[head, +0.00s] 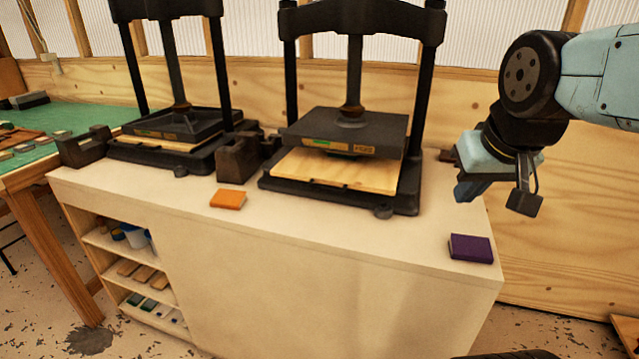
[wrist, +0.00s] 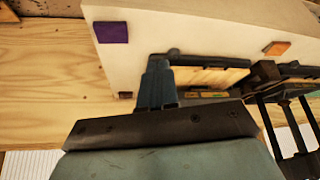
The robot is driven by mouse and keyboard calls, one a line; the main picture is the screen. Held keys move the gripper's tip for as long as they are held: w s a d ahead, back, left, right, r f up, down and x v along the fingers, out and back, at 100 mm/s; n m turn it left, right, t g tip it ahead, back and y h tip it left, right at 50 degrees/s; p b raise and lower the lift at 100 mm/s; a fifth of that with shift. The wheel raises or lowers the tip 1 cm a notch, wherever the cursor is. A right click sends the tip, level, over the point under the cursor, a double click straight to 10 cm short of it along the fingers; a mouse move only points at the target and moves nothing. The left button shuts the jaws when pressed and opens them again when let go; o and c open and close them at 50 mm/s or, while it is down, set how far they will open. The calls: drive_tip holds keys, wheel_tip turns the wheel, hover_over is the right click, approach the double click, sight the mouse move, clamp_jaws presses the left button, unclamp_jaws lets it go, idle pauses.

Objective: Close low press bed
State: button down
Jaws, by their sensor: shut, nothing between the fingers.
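Two black screw presses stand on a pale cabinet top. The right press has a dark platen (head: 345,131) raised above a light wooden bed board (head: 335,170), whose front part juts out past the platen. The left press has its platen (head: 178,124) close above its own wooden board (head: 150,144). Their labels are too small to read, so I cannot tell which is the low press. My gripper (head: 466,192) is shut and empty in the air, right of the right press, apart from it. In the wrist view my gripper (wrist: 158,62) overlaps the press's edge.
An orange block (head: 228,198) lies in front between the presses, and a purple block (head: 471,248) at the front right corner. A dark brown block (head: 238,160) stands between the presses. The cabinet top (head: 340,232) is clear in front of the right press.

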drive_tip(key=w+a+f+n+g+h, duration=0.1)
drive_tip(key=w+a+n, duration=0.4)
drive_tip(key=w+n, duration=0.3)
drive_tip(key=w+a+f+n+h, duration=0.1)
drive_tip(key=w+a+n, duration=0.4)
drive_tip(key=w+n, duration=0.3)
drive_tip(key=w+a+f+n, duration=0.4)
drive_tip(key=a+n, duration=0.3)
drive_tip(key=n, duration=0.1)
drive_tip(key=w+a+f+n, duration=0.3)
drive_tip(key=a+f+n, duration=0.1)
drive_tip(key=a+n, duration=0.35)
drive_tip(key=w+d+f, duration=0.3)
drive_tip(key=w+f, duration=0.5)
drive_tip(key=shift+w, duration=0.1)
